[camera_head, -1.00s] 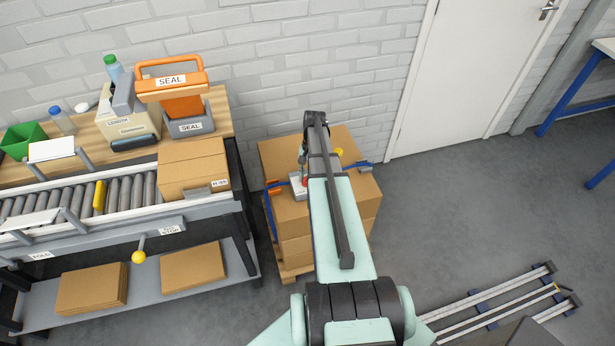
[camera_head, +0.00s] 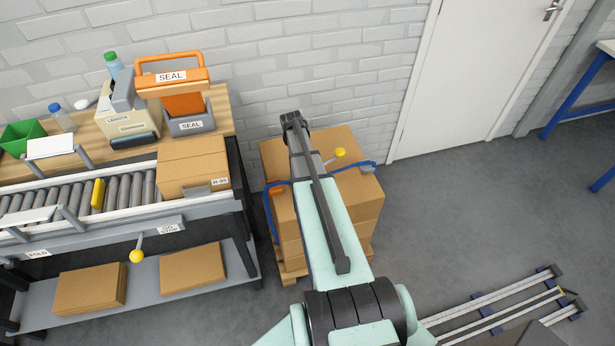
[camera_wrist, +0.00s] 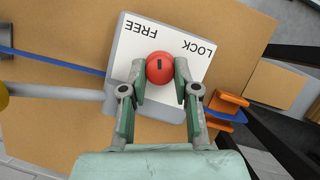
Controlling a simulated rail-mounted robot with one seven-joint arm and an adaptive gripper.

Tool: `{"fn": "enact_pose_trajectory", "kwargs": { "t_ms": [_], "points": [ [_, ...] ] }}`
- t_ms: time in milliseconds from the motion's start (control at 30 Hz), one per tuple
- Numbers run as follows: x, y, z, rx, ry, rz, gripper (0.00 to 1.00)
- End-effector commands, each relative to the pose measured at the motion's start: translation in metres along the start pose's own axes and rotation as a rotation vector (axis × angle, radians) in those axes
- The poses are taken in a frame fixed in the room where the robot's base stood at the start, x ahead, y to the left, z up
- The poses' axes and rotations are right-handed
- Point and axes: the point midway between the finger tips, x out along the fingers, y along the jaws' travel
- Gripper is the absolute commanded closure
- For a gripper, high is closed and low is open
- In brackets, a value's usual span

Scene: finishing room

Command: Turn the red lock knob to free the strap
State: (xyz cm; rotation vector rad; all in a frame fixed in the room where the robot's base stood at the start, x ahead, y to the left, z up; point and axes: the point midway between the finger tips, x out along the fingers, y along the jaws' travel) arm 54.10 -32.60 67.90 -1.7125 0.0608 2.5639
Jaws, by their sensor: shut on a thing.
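The red lock knob (camera_wrist: 160,68), round with a short dark mark on top, stands on a white plate (camera_wrist: 130,48) lettered FREE and LOCK, which read upside down in the wrist view. My gripper (camera_wrist: 160,77) is shut on the knob, with one finger on each side of it. The blue strap (camera_wrist: 60,62) runs to the plate from the left and comes out on the right by an orange clip (camera_wrist: 231,101). In the head view, the strap (camera_head: 268,212) crosses the cartons, and my arm hides the knob, plate and gripper.
The strapped carton stack (camera_head: 358,200) sits on a pallet (camera_head: 292,280) by the brick wall. A grey lever with a yellow ball (camera_head: 340,152) stands beside my arm. The roller conveyor bench (camera_head: 120,215) is to the left.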

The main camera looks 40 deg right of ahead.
Motion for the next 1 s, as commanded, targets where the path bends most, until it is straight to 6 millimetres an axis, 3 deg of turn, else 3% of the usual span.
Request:
{"fn": "enact_pose_trajectory", "kwargs": {
  "t_ms": [500,1000],
  "points": [
    [0.0014,-0.0038,0.0014,-0.341,0.000,0.140,1.00],
    [0.0013,-0.0036,0.0012,-0.411,0.000,0.168,1.00]
  ]
}}
